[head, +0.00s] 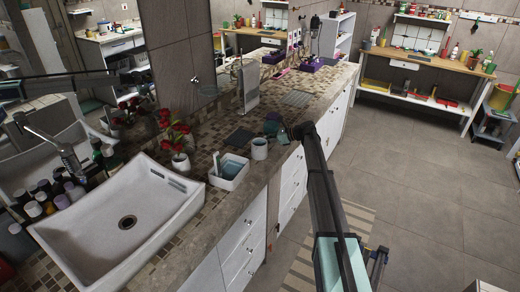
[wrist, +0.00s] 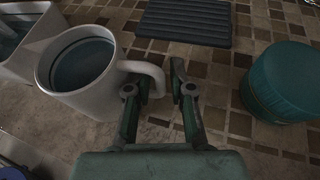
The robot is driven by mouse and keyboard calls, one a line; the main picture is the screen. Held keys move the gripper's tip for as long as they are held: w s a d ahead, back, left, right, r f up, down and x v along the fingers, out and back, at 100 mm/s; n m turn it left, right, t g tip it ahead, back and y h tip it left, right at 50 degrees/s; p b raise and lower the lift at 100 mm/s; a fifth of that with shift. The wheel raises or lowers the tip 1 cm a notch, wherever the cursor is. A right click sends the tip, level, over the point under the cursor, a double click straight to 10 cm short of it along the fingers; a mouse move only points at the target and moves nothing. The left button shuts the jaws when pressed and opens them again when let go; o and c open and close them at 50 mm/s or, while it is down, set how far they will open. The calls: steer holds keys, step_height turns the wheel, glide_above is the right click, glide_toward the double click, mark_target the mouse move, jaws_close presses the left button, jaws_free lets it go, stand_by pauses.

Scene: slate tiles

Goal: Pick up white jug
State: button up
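The white jug (wrist: 62,92) stands upright at the left of the wrist view, its round mouth showing a blue-grey inside. Its handle (wrist: 146,68) points right, toward my gripper (wrist: 160,82). My gripper is open, with a gap between its two fingers. The handle's outer end lies at this gap, beside the left finger, which hides part of it; I cannot tell whether they touch. In the head view the jug (head: 259,150) stands near the counter's front edge, and my gripper (head: 284,134) is just right of it, partly hidden by my arm.
A green-lidded container (wrist: 285,82) stands right of my gripper. A white tub (head: 228,172) with blue inside stands close left of the jug. A flat dark ridged mat (wrist: 185,20) lies behind. A sink (head: 95,235) and red flowers (head: 178,136) are further left.

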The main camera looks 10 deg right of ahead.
steer(key=shift+c, duration=0.3)
jaws_close()
steer(key=shift+r, duration=0.1)
step_height(320, 180, up, 20)
steer(key=b, duration=0.5)
